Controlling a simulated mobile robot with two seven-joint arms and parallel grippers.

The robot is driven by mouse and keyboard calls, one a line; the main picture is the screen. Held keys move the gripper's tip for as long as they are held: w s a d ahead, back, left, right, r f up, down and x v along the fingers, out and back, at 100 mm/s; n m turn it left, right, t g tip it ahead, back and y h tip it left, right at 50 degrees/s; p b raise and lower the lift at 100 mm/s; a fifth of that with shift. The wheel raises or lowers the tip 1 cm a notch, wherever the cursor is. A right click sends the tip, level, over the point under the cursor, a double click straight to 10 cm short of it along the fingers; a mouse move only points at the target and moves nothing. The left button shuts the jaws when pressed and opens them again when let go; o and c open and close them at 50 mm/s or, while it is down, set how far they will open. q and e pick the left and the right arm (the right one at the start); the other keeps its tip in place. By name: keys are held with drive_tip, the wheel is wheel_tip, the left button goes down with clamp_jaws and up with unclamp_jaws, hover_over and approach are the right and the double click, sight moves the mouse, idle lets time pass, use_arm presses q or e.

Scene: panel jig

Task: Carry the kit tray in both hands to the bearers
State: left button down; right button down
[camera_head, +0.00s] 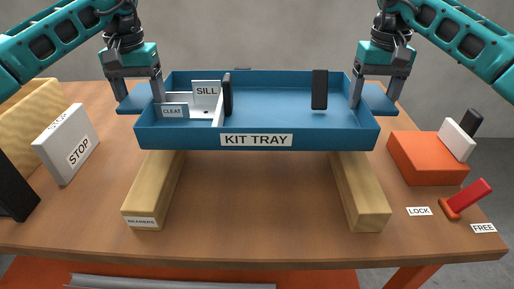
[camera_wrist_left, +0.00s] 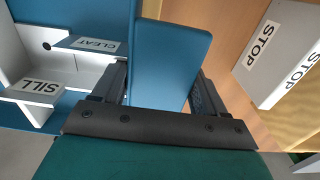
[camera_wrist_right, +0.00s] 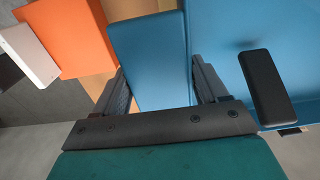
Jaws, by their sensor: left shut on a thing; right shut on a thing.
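The blue kit tray (camera_head: 310,140) is level above two wooden bearers, the left one (camera_head: 153,190) and the right one (camera_head: 360,190). In the head view its front hides their far ends; I cannot tell whether it touches them. My left gripper (camera_head: 138,92) is shut on the tray's left tab, which also shows in the left wrist view (camera_wrist_left: 165,70). My right gripper (camera_head: 374,90) is shut on the right tab, also in the right wrist view (camera_wrist_right: 150,60). Inside the tray are a white holder with parts labelled SILL (camera_head: 206,89) and CLEAT (camera_head: 174,111), and black upright pieces (camera_head: 319,90).
A white STOP block (camera_head: 66,145) stands on the table (camera_head: 260,220) at left, near a wooden block (camera_head: 35,115). At right are an orange block (camera_head: 425,158) with a white and black piece, and a red lever (camera_head: 468,198) between LOCK and FREE labels.

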use_arm(q)
drive_tip(key=shift+f, duration=0.3)
use_arm(e)
drive_tip(key=shift+f, duration=0.35)
